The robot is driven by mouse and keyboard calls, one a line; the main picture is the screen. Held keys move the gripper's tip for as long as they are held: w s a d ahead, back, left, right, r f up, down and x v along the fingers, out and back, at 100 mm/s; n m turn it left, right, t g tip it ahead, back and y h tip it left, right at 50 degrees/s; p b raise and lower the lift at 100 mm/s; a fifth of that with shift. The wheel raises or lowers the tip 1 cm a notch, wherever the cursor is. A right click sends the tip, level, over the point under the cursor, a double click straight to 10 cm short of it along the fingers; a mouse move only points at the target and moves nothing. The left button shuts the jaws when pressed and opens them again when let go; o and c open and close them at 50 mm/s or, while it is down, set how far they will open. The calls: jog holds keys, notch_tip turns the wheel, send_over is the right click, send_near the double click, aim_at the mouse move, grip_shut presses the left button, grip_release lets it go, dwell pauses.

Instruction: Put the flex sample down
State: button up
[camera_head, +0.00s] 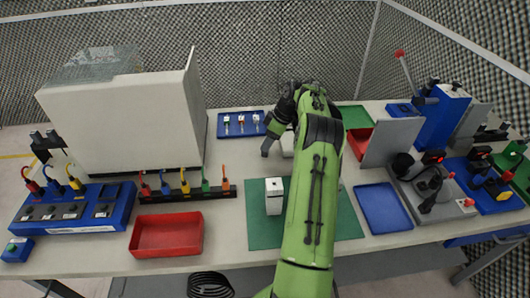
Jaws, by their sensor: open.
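My gripper (272,141), dark on the end of my green arm, is over the back middle of the table, just right of a blue tray (222,133). Its jaws are open, and I see nothing held between them. Several small pale pieces (241,121) with coloured marks stand in the blue tray. I cannot tell whether one of them is the flex sample. A whitish object (287,147) shows partly behind my arm, close to the gripper. A white block (274,200) with a dark mark stands on the green mat (256,233). My arm hides part of the mat.
A large beige screen (130,120) stands at the left. In front are a row of coloured plugs (186,193), a blue switch box (75,212) and a red tray (167,236). Right of my arm are an empty blue tray (383,208), a grey panel (391,143) and machines.

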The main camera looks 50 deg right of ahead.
jog(key=b+x, duration=0.1)
jog(key=x, duration=0.4)
jog(key=shift+f, duration=0.1)
jog(key=shift+c, duration=1.3)
grip_shut()
notch_tip(320, 180, up, 18)
jog(key=p, duration=0.6)
